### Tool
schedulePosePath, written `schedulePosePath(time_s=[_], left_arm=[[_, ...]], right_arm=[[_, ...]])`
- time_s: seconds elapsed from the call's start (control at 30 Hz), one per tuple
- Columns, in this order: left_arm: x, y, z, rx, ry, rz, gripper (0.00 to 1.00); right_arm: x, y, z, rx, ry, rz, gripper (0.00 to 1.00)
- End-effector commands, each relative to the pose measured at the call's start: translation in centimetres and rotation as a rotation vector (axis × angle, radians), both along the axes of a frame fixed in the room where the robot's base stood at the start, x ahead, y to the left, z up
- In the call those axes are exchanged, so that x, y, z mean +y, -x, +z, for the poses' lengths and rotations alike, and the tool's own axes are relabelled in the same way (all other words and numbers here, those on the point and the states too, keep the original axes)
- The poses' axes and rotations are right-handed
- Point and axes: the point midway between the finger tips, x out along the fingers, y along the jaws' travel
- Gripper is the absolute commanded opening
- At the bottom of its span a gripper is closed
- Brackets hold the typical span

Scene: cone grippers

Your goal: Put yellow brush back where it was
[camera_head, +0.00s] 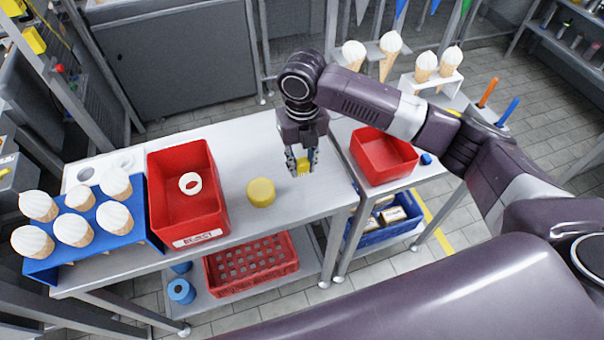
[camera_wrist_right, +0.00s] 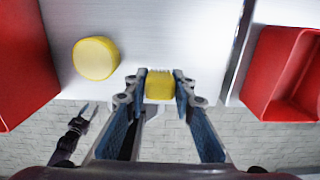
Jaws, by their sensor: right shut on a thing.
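My right gripper (camera_head: 302,168) is over the table near its right end, fingers pointing down. It is shut on the yellow brush (camera_head: 303,165). In the right wrist view the brush (camera_wrist_right: 159,86) sits between the two fingertips, with pale bristles at its far edge. I cannot tell whether the brush touches the table. What seems to be my left gripper (camera_wrist_right: 82,120) shows small in the right wrist view, beyond the table edge; its opening is unclear. It is not seen in the head view.
A round yellow object (camera_head: 261,193) lies left of the brush. A red reject bin (camera_head: 205,215) with a white ring (camera_head: 190,183) stands further left, beside a blue rack (camera_head: 135,225) of cones. Another red bin (camera_head: 385,155) is on the right table. Tabletop around the brush is clear.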

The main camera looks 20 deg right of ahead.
Motion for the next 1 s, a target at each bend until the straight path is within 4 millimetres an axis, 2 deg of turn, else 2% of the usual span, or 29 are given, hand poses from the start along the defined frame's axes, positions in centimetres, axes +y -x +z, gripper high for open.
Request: schedulePosePath(time_s=[0.5,0.9,0.93,1.0], left_arm=[[0.0,0.0,1.3,0.000,0.000,0.001,0.36],[0.0,0.0,1.1,0.000,0.000,0.002,0.36],[0.0,0.0,1.1,0.000,0.000,0.002,0.36],[0.0,0.0,1.1,0.000,0.000,0.002,0.36]], right_arm=[[0.0,0.0,-5.8,0.001,0.000,-0.001,0.01],[0.0,0.0,-6.4,-0.001,0.000,0.000,0.01],[0.0,0.0,-6.3,-0.001,0.000,0.000,0.27],[0.0,0.0,-6.3,-0.001,0.000,0.000,0.34]])
